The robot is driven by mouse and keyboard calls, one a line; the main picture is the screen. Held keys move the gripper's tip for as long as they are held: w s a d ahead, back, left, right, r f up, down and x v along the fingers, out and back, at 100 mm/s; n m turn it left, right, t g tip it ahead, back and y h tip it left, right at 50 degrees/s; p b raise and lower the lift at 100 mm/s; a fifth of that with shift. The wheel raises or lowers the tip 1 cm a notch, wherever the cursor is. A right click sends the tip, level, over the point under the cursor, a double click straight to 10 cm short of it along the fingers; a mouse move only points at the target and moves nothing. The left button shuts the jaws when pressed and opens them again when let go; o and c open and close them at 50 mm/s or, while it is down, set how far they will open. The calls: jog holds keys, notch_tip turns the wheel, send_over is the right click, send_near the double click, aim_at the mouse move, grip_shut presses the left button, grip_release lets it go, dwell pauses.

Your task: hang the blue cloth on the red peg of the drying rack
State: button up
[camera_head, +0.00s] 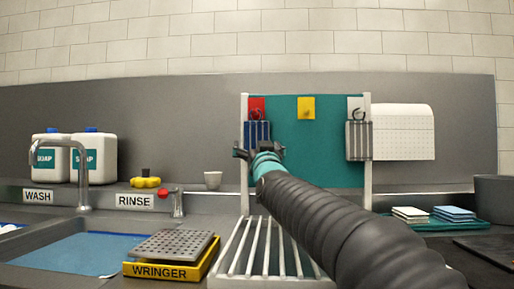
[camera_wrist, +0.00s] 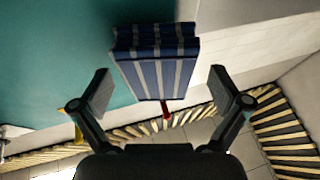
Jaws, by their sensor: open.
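The blue cloth (camera_head: 257,131), with pale stripes, hangs from a dark hook at the red peg (camera_head: 256,104) on the left of the drying rack (camera_head: 330,160). My gripper (camera_head: 259,150) is in front of the cloth's lower part in the head view and hides some of it. In the wrist view the folded blue cloth (camera_wrist: 160,76) shows beyond and between the two spread fingers, with gaps on both sides. A small red part (camera_wrist: 166,110) shows at one end of the cloth. The gripper is open and holds nothing.
A yellow peg (camera_head: 306,108) at the rack's middle is empty. A grey striped cloth (camera_head: 358,141) hangs at the right. The rack's white left post (camera_head: 244,190) is close to my gripper.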

jog(key=v, duration=0.7)
jog(key=shift+s, duration=0.25)
jog(key=shift+f, duration=0.15)
